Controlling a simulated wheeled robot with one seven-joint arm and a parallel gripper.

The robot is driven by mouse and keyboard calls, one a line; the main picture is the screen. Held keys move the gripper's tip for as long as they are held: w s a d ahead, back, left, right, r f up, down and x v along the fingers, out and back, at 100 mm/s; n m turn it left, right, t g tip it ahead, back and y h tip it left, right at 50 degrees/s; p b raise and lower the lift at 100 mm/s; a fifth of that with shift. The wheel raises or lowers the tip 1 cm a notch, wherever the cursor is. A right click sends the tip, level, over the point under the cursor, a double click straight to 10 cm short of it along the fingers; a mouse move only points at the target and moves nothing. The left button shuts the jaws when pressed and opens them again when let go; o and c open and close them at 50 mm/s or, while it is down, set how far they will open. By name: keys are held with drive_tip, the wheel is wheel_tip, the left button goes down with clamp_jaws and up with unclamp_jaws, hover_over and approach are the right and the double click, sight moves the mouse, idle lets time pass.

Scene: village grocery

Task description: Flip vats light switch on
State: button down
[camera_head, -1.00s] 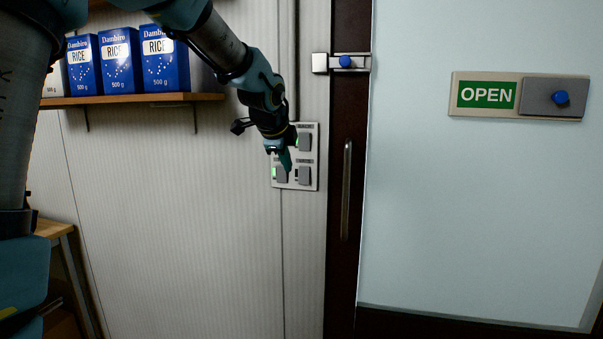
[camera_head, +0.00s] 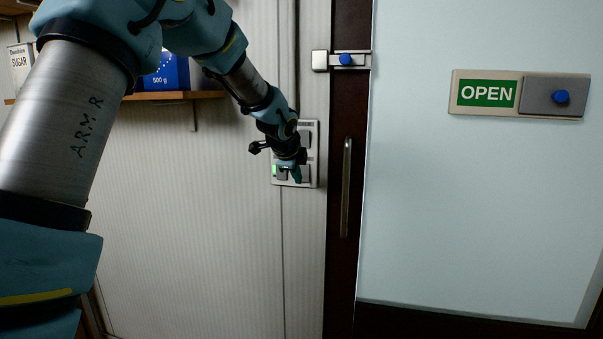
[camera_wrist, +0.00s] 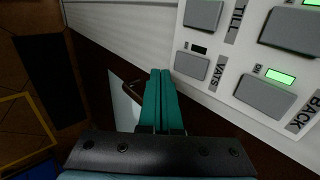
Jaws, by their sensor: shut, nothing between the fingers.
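The vats switch is the grey lower-right rocker (camera_head: 306,173) on the pale switch panel (camera_head: 315,155). In the wrist view the rocker (camera_wrist: 191,65) sits beside its VATS label (camera_wrist: 218,73), and its small indicator (camera_wrist: 199,49) is dark. My gripper (camera_head: 297,179) is shut and empty, at the lower part of the panel, partly covering the lower switches. In the wrist view its teal fingertips (camera_wrist: 160,73) are just left of the vats rocker; I cannot tell whether they touch it.
The TILL rocker (camera_wrist: 203,14) adjoins the vats one. The BACK rocker (camera_wrist: 265,97) has a lit green indicator (camera_wrist: 280,76). Right of the panel are a dark door frame with a vertical handle (camera_head: 346,187) and a latch (camera_head: 345,60). A shelf (camera_head: 175,96) with boxes is at left.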

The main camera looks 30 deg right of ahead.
sight(304, 176)
drive_tip(key=w+d+p, duration=0.1)
drive_tip(key=w+d+f+p, duration=0.1)
drive_tip(key=w+d, duration=0.1)
drive_tip(key=shift+w, duration=0.15)
drive_tip(key=shift+f, duration=0.1)
drive_tip(key=shift+d+f, duration=0.1)
drive_tip(key=shift+w+f+t+b, duration=0.15)
drive_tip(key=shift+f+t+b, duration=0.15)
drive_tip(key=shift+b, duration=0.8)
drive_tip(key=shift+r+p, duration=0.35)
drive_tip(key=shift+p, duration=0.05)
drive_tip(key=shift+r, duration=0.1)
drive_tip(key=shift+r+p, duration=0.7)
drive_tip(key=shift+r, duration=0.05)
drive_tip(key=shift+f, duration=0.1)
